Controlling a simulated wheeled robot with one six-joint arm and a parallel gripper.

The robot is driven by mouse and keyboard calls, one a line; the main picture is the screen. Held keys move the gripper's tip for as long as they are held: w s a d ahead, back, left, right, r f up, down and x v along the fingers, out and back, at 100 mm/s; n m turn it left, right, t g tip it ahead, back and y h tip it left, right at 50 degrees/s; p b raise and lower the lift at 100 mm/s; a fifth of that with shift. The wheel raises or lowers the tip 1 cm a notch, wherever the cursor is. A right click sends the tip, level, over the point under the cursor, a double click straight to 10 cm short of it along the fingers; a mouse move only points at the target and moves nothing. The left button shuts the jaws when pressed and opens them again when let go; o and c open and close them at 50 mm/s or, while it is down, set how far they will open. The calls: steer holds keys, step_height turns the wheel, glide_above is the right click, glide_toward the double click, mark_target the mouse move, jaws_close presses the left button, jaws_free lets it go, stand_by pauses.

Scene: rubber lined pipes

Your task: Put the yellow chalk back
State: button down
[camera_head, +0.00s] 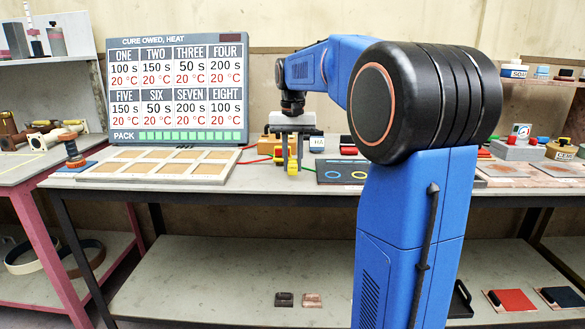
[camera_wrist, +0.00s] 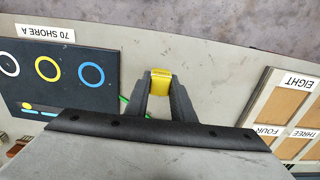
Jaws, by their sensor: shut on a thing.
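My gripper (camera_head: 291,158) is over the middle of the bench, pointing down. In the wrist view my gripper (camera_wrist: 160,88) is shut on the yellow chalk (camera_wrist: 160,76), a short yellow block between the two dark fingers. The yellow chalk (camera_head: 292,168) also shows in the head view, low between the fingers. A dark board (camera_wrist: 92,99) with white, yellow and blue ring outlines lies left of the gripper in the wrist view, apart from the chalk. In the head view the board (camera_head: 345,168) lies right of the gripper, partly hidden by my arm.
A tray with several tan compartments (camera_head: 228,157) lies left of the gripper; its labelled edge (camera_wrist: 262,95) shows at the wrist view's right. A cure-time display (camera_head: 113,95) stands behind it. Red and green cords and small blocks lie behind the gripper.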

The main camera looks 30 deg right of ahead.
mark_target(293, 160)
steer(key=shift+f, duration=0.95)
steer(key=shift+f, duration=0.15)
steer(key=c, duration=1.5)
jaws_free()
step_height(293, 160, up, 12)
steer(key=shift+r, duration=0.15)
steer(key=shift+s, duration=0.1)
